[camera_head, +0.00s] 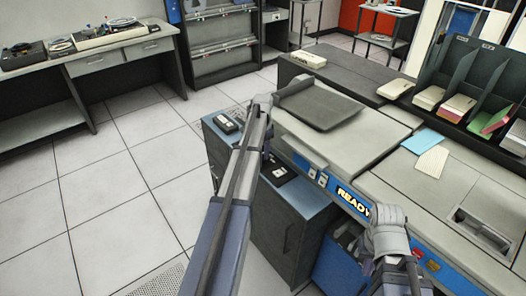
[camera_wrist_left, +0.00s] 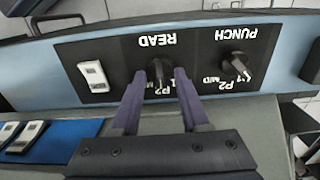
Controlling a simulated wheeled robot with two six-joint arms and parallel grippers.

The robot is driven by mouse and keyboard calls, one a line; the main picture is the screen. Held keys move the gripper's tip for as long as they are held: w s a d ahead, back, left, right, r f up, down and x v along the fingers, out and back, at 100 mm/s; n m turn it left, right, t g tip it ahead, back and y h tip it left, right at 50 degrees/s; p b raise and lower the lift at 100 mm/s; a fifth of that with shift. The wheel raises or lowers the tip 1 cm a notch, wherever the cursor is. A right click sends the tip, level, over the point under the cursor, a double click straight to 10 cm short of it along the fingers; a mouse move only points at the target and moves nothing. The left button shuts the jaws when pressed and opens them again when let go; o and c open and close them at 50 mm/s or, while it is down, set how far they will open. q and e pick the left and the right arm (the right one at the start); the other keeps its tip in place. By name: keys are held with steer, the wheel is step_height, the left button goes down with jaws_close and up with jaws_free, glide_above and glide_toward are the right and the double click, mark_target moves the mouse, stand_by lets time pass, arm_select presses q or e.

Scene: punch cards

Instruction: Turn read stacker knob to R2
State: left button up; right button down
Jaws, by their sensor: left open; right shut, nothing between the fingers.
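In the left wrist view the black panel (camera_wrist_left: 113,55) appears upside down, with READ and PUNCH lettering. The dark READ knob (camera_wrist_left: 160,70) is at its middle; its pointer direction is hard to tell, and the labels beside it are partly hidden. My left gripper (camera_wrist_left: 159,78) is open, with one finger on each side of this knob; I cannot tell whether they touch it. The PUNCH knob (camera_wrist_left: 236,66) is to the right. In the head view my left gripper (camera_head: 268,160) is over the low cabinet. My right gripper (camera_head: 365,268) is shut and empty at lower right, its fingers hard to make out.
A white rocker switch (camera_wrist_left: 93,76) sits left of the READ knob. The blue READY front (camera_head: 355,200) runs along the machine near my right arm. Card bins (camera_head: 460,95) stand at upper right. Floor (camera_head: 120,190) is free on the left.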

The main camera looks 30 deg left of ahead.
mark_target(263, 155)
arm_select(q)
step_height(263, 155, up, 7)
steer(key=p, duration=0.6)
steer(key=shift+r+p, duration=0.1)
steer(key=shift+p, duration=0.2)
steer(key=shift+d, duration=0.1)
steer(key=s+d, duration=0.3)
steer(key=d, duration=0.4)
steer(key=s+d, duration=0.3)
steer(key=d, duration=0.4)
steer(key=s+d+y, duration=0.1)
steer(key=s+d, duration=2.1)
steer(key=shift+d+n, duration=0.4)
